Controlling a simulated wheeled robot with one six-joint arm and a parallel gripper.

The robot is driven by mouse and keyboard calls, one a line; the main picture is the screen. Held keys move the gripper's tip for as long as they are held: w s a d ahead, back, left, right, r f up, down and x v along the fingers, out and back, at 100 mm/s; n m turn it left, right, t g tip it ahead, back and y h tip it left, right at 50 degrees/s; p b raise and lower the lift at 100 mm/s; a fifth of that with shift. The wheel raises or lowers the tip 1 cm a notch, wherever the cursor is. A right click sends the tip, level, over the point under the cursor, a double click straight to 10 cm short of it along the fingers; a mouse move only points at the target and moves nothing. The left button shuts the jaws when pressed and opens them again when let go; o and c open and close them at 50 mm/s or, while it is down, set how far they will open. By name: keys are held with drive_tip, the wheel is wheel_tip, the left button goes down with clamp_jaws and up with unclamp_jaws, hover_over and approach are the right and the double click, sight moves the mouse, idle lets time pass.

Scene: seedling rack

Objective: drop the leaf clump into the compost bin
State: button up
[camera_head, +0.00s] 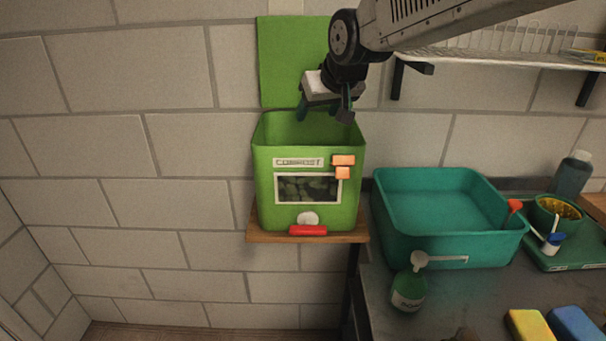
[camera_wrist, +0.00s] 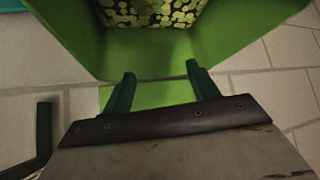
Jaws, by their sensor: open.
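The green compost bin (camera_head: 264,190) stands on a small wooden ledge, its lid (camera_head: 278,62) raised against the wall. A label and a dark window showing leafy matter are on its front. My gripper (camera_head: 324,108) hangs over the bin's open top, toward the back right. In the wrist view my gripper (camera_wrist: 161,72) has its two dark green fingers apart with nothing between them. The bin (camera_wrist: 240,45) shows beyond them, with a yellow-green leafy layer (camera_wrist: 150,12) inside. I cannot tell a separate leaf clump from this layer.
A teal basin (camera_head: 450,250) stands on the dark counter right of the bin. A green bottle (camera_head: 408,290), a yellow sponge (camera_head: 528,325) and a blue sponge (camera_head: 575,323) are near it. A wall shelf (camera_head: 500,58) is at upper right. The space left of the bin is clear.

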drive_tip(key=v, duration=0.5)
drive_tip(key=s+d+f+m+g+h, duration=0.2)
drive_tip(key=s+d+f+g, duration=0.15)
drive_tip(key=s+d, duration=1.05)
drive_tip(key=s+d+f+g, duration=0.1)
drive_tip(key=s+d+f, duration=0.1)
drive_tip(key=s, duration=0.4)
drive_tip(key=s+d+f+m+g, duration=0.1)
drive_tip(key=s+d+f, duration=0.2)
drive_tip(key=s, duration=0.4)
drive_tip(key=s+d+f+m+g+h, duration=0.1)
drive_tip(key=s+d+f, duration=0.1)
drive_tip(key=s+f, duration=0.2)
drive_tip(key=s, duration=0.2)
drive_tip(key=shift+s+d, duration=0.4)
